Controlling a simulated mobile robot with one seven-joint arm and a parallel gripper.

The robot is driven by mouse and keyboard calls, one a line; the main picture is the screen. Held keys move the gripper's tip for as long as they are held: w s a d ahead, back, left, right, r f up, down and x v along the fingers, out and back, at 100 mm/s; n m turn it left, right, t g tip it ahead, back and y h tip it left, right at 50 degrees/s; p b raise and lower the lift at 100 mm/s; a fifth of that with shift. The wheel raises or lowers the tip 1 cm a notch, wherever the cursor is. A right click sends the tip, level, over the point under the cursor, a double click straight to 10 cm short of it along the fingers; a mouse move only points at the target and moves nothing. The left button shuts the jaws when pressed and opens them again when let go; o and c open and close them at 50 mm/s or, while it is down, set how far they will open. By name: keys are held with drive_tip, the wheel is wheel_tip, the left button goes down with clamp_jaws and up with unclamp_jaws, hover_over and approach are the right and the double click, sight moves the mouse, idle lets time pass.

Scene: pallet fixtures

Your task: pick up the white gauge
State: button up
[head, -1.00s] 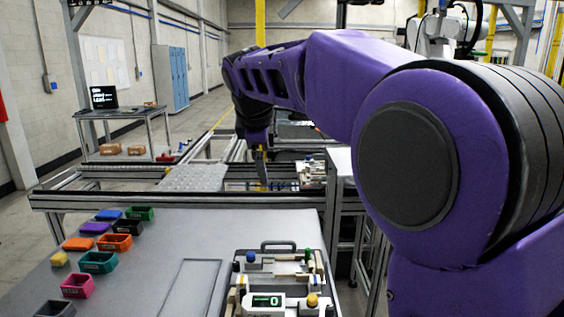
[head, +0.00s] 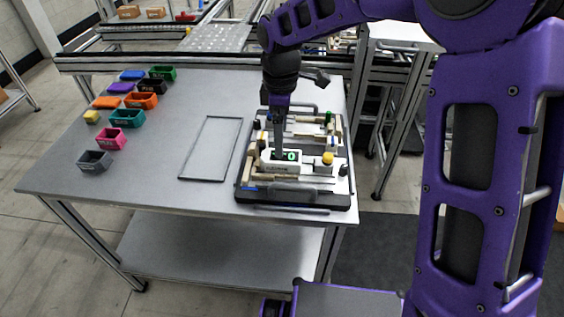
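The white gauge (head: 268,165) lies in the black pallet fixture (head: 318,203) at the right side of the grey table. Its dark display shows a green digit. My gripper (head: 279,150) points down at the gauge, with its fingers at the display and covering part of it. The fingers look narrow from here, and I cannot tell whether they are apart or closed, or whether they touch the gauge.
The fixture also holds a yellow knob (head: 327,158) and several light blocks. An empty rectangular outline (head: 212,150) is left of it on the table (head: 150,190). Several coloured bins, such as the pink bin (head: 112,140), stand at the left. The table's front left is clear.

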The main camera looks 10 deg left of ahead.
sight(281, 162)
drive_tip(key=shift+w+f, duration=0.15)
drive_tip(key=shift+f, duration=1.55)
drive_tip(key=shift+w+f, duration=0.15)
drive_tip(key=shift+f, duration=1.5)
clamp_jaws()
